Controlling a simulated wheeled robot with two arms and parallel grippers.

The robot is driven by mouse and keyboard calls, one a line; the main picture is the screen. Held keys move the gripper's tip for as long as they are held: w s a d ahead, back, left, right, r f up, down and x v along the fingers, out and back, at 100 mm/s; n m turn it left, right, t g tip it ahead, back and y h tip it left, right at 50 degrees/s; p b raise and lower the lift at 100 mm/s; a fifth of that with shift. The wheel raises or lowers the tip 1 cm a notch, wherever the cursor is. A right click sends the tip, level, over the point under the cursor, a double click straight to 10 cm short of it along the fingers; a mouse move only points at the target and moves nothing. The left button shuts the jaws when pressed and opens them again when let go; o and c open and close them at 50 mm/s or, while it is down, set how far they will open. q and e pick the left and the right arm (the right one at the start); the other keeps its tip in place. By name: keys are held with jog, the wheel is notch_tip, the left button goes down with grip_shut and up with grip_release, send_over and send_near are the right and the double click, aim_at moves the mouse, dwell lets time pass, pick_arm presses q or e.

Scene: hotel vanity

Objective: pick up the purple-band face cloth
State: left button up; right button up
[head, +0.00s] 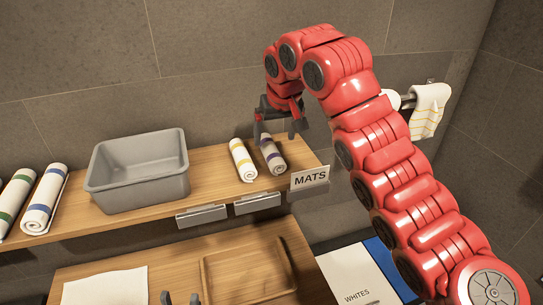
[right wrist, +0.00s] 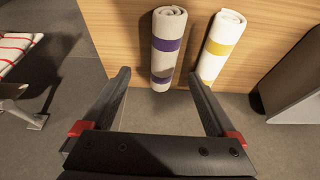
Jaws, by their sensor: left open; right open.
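The purple-band face cloth (head: 272,153) is a rolled white cloth lying on the wooden shelf, left of the MATS label. In the right wrist view the purple-band cloth (right wrist: 168,45) has two purple bands and lies ahead, between the lines of the fingers. My right gripper (head: 281,124) is open and empty above the shelf, just over the cloth's far end; it also shows in the right wrist view (right wrist: 158,78). My left gripper (head: 181,298) shows only its fingertips at the bottom edge, open.
A yellow-band roll (head: 242,160) lies close beside the purple one. A grey bin (head: 138,170) stands left on the shelf, with more rolls (head: 43,200) beyond. Below are a wooden tray (head: 205,270), a white cloth (head: 105,287) and a WHITES label (head: 357,297).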

aim_at(273, 147)
jog(key=x, duration=0.2)
jog(key=s+b+x, duration=0.1)
jog(key=x, duration=0.1)
jog(key=shift+w+f, duration=0.2)
jog(key=shift+f, duration=0.35)
jog(key=shift+w+f, duration=0.15)
jog(key=shift+w, duration=0.2)
jog(key=shift+s+a+r, duration=0.15)
jog(key=shift+s+r, duration=0.1)
jog(key=shift+s, duration=0.1)
jog(key=c, duration=0.6)
jog(key=shift+f, duration=0.1)
jog(key=c, duration=0.8)
jog(key=shift+c, duration=0.2)
